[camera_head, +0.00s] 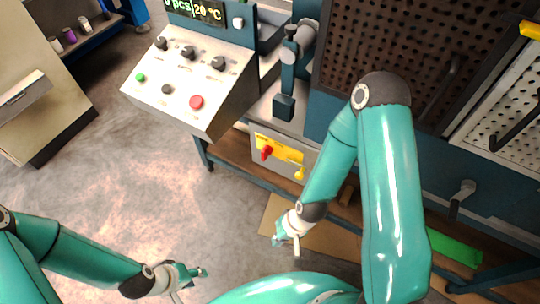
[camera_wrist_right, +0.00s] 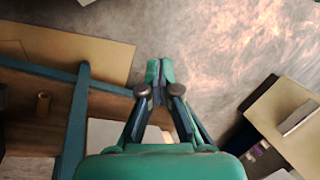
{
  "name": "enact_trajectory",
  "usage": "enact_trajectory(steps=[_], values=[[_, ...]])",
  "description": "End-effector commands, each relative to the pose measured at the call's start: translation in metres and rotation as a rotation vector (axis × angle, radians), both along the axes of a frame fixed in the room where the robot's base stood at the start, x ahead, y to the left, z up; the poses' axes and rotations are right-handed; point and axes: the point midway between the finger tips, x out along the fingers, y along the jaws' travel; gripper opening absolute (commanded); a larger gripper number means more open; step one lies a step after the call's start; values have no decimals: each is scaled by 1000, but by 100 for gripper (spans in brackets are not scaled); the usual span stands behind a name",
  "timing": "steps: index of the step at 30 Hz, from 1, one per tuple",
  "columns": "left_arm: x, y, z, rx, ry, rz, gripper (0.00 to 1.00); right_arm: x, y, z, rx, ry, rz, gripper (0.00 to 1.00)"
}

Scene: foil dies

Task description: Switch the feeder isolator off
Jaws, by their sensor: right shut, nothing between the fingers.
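The feeder isolator is probably the red rotary handle (camera_head: 267,152) on a yellow plate (camera_head: 283,148), on a pale box below the bench top. A small yellow piece (camera_head: 299,174) hangs at the plate's lower right. My right gripper (camera_head: 278,240) is in front of and below this box, apart from the handle. In the right wrist view it (camera_wrist_right: 160,72) is shut and empty, above the floor. My left gripper (camera_head: 203,271) is low in the head view, over the floor and far from the box; its fingers are too small to judge.
A sloped control panel (camera_head: 180,82) with knobs and a red button (camera_head: 196,102) stands left of the box. A blue bench leg (camera_head: 203,152) and wooden lower shelf (camera_head: 232,150) lie near it. A cardboard sheet (camera_head: 268,215) lies below. Floor at left is clear.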

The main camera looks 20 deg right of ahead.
Motion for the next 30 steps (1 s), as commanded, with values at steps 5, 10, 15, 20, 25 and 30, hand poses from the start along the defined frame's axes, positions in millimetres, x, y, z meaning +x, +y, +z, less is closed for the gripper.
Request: enact_trajectory(steps=[5, 10, 15, 20, 25, 30], values=[[0, 0, -61, 0, 0, 1, 40, 52, -50, -40, 4, 73, -428, 0], [0, 0, -128, 0, 1, 1, 40, 117, -99, -54, 133, 188, -1028, 0], [0, 0, -185, 0, 1, 1, 40, 174, -143, -30, 406, 323, -1551, 0], [0, 0, -216, 0, 0, 1, 40, 205, -168, 7, 657, 447, -1819, 0], [0, 0, -226, 0, 0, 1, 40, 216, -180, 32, 789, 520, -1917, 0], [0, 0, -224, 0, 0, 0, 40, 218, -180, 38, 809, 536, -1930, 0]])
